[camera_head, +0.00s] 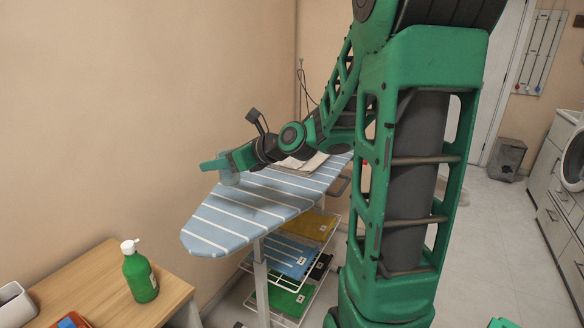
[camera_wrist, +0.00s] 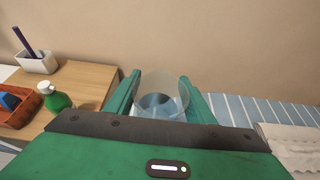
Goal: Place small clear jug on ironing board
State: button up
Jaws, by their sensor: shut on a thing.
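The small clear jug (camera_wrist: 162,95) is between the two green fingers of my gripper (camera_wrist: 160,92) in the wrist view, and the gripper is shut on it. In the head view the jug (camera_head: 229,176) shows faintly under my gripper (camera_head: 215,166), over the blue striped ironing board (camera_head: 245,208). The jug is around the back left edge of the board. I cannot tell whether its base touches the board. The board also shows to the right of the jug in the wrist view (camera_wrist: 240,112).
Folded white cloth (camera_head: 305,163) lies on the board's far end. A wooden table (camera_head: 90,285) with a green bottle (camera_head: 139,272) stands at front left. A wire rack (camera_head: 290,300) with folded fabrics is below the board. The board's near end is clear.

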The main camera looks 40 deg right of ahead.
jog(key=shift+w+d+f, duration=0.3)
jog(key=shift+d+f, duration=1.55)
jog(key=shift+d, duration=0.05)
jog(key=shift+w+d+f, duration=0.25)
jog(key=shift+d+f, duration=1.55)
jog(key=shift+d, duration=0.15)
jog(key=shift+w+d+f, duration=0.3)
jog(key=shift+d+f, duration=1.55)
jog(key=shift+d, duration=0.05)
jog(key=o, duration=1)
jog(key=shift+f, duration=0.1)
jog(key=v, duration=1.2)
